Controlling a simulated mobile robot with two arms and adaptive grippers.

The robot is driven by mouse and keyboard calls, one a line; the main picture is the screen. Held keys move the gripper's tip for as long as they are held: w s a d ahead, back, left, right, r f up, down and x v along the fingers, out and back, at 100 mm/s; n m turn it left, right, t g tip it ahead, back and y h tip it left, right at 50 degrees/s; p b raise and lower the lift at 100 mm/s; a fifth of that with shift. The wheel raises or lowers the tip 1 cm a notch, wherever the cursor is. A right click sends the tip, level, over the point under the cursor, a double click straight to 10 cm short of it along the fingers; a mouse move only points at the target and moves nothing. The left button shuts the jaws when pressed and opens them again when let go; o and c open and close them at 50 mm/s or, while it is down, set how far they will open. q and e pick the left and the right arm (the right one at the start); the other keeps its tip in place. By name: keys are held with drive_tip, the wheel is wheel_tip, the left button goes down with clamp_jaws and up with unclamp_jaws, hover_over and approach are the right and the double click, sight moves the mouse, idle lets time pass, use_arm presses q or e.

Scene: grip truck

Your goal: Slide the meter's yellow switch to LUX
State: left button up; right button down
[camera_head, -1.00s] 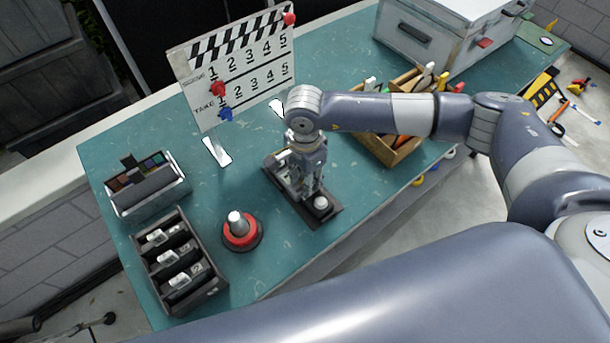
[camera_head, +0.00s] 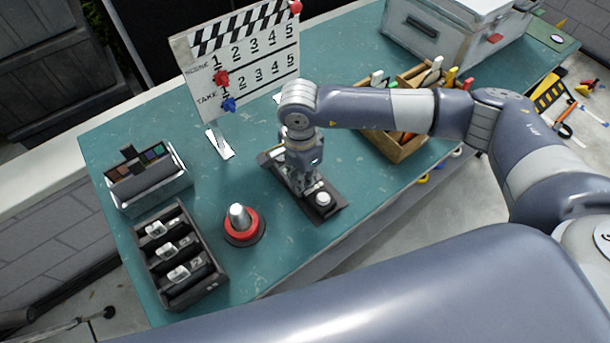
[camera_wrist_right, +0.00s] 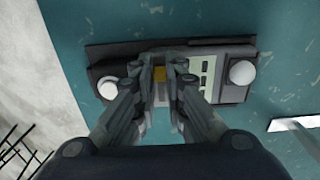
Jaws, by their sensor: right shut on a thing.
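The meter (camera_head: 318,200) is a dark, flat device with a white dome at one end, lying on the teal table under my right gripper (camera_head: 306,185). In the right wrist view the meter (camera_wrist_right: 222,80) shows a pale face plate and a white dome (camera_wrist_right: 243,73). The yellow switch (camera_wrist_right: 161,73) shows between the fingertips of my right gripper (camera_wrist_right: 160,75), which are closed on its sides. Any marks such as LUX are too small to read. My left gripper is not in view.
A clapperboard (camera_head: 248,65) stands behind the meter. A red and grey cone-shaped thing (camera_head: 241,222), a black rack (camera_head: 180,285) and a palette box (camera_head: 148,195) are at the left. A wooden tool crate (camera_head: 400,150) and a metal case (camera_head: 450,45) are at the right.

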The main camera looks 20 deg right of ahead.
drive_tip(key=c, duration=1.6)
unclamp_jaws()
drive_tip(key=shift+c, duration=0.2)
drive_tip(key=shift+r, duration=0.1)
wheel_tip(320, 180, up, 12)
